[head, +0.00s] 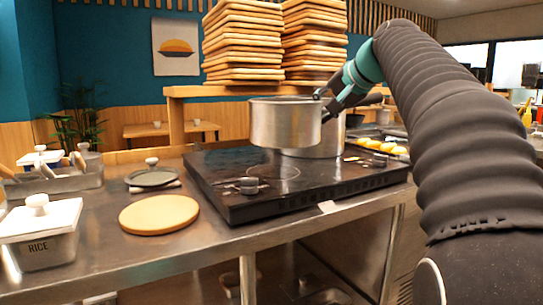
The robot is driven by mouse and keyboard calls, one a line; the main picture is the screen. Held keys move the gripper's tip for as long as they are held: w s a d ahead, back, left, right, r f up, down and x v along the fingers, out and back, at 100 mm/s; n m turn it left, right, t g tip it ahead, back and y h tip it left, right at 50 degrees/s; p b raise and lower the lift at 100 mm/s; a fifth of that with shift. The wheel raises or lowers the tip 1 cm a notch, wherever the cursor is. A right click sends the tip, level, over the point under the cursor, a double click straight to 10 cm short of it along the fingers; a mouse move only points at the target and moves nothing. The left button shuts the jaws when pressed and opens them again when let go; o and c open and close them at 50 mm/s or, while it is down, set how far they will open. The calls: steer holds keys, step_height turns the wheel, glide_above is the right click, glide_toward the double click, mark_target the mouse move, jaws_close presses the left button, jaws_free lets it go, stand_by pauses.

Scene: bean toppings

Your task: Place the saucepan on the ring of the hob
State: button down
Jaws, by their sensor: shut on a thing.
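The steel saucepan (283,122) hangs upright in the air above the black hob (222,190). My gripper (327,106) is shut on the saucepan at its right side; the exact grip point is small and partly hidden. The pan's base appears above and behind a faint ring (273,172) on the left part of the hob top. A gap shows between the pan and the hob surface. A second steel pot (335,145) stands on the hob behind the held saucepan and is partly hidden by it.
A round wooden board (159,214) and a dark lid (152,177) lie left of the hob. A white-lidded RICE container (40,235) stands at the far left. Stacked wooden boards (243,45) sit on a shelf behind. Yellow food pieces (382,146) lie at the right.

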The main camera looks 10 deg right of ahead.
steer(key=shift+w+a+f+b, duration=0.15)
steer(key=shift+w+f+b, duration=0.05)
steer(key=shift+w+f, duration=2.55)
steer(key=shift+w+a+f+b, duration=0.1)
steer(key=shift+w+f+b, duration=0.05)
steer(key=shift+w+f, duration=2.55)
steer(key=shift+w+r, duration=0.2)
steer(key=shift+r, duration=0.05)
steer(key=c, duration=0.8)
jaws_free()
steer(key=shift+f, duration=0.2)
steer(key=shift+o, duration=0.2)
steer(key=v, duration=1.2)
